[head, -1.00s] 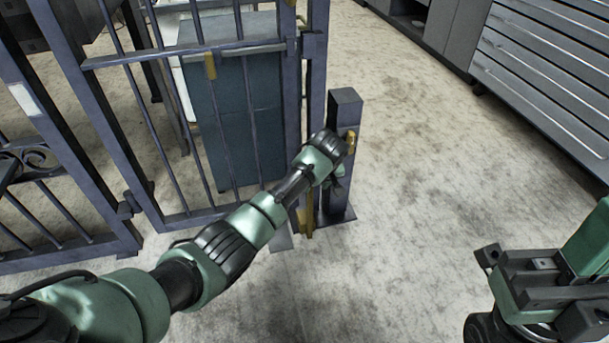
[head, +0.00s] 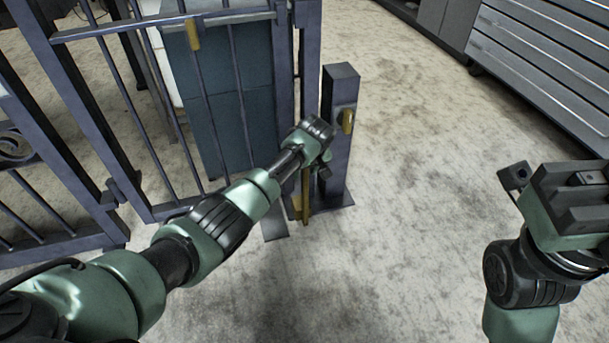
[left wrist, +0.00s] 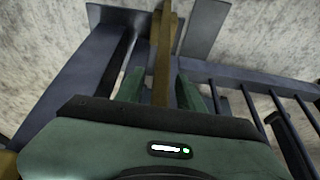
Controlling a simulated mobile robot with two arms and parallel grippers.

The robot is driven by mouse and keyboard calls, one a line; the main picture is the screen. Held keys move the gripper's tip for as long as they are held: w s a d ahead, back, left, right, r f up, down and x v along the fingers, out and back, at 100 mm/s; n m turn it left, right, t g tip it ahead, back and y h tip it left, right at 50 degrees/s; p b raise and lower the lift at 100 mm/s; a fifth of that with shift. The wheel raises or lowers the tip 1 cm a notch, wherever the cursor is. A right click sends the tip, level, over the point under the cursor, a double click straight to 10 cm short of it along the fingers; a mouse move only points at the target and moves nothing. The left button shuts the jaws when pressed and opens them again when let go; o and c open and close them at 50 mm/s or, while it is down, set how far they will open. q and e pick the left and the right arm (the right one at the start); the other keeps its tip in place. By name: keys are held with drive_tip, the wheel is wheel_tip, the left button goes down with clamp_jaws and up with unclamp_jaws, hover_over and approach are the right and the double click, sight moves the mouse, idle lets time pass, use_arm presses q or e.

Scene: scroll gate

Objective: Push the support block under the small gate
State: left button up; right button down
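The small gate (head: 180,120) is a blue-grey barred frame at the left of the head view. A flat grey piece (head: 275,229), perhaps the support block, lies on the floor by its lower free corner; it also shows in the left wrist view (left wrist: 206,27). A brass upright bar (head: 306,195) stands near the gate's free end. My right gripper (head: 545,178) is at the right, away from the gate.
A blue-grey post (head: 340,95) with a brass catch (head: 348,121) stands just right of the gate's free end. Dark blue-grey boxes (head: 225,120) stand behind the bars. Slatted metal drawers (head: 545,60) are at the back right. The floor (head: 430,150) between is clear.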

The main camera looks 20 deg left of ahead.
use_arm(q)
clamp_jaws()
drive_tip(key=shift+f, duration=0.1)
idle(1.4)
